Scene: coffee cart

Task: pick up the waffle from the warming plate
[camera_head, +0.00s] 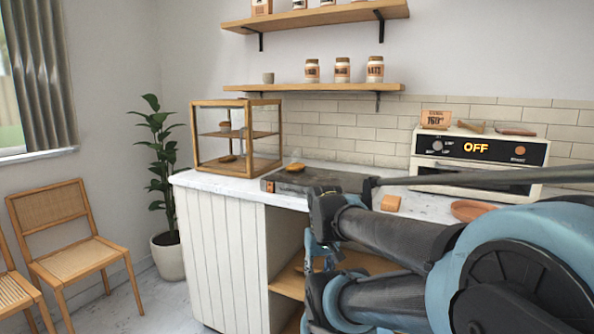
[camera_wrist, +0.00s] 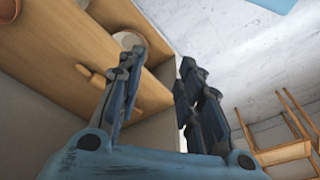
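The waffle (camera_head: 295,167) looks like a small golden-brown piece on the left part of the dark warming plate (camera_head: 325,179), which lies on the white counter. My gripper (camera_head: 309,262) is in front of the counter and below its top, well short of the waffle and not touching it. In the wrist view my gripper (camera_wrist: 155,80) has its two fingers apart with nothing between them. The waffle and the plate are not in the wrist view. My arm hides part of the counter in the head view.
A wooden display case (camera_head: 236,138) stands left of the plate. An oven reading OFF (camera_head: 478,160) stands at the right. A tan block (camera_head: 391,203) and a brownish dish (camera_head: 472,210) lie on the counter. Open wooden shelves (camera_wrist: 60,60) are under it. Chairs (camera_head: 68,245) stand left.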

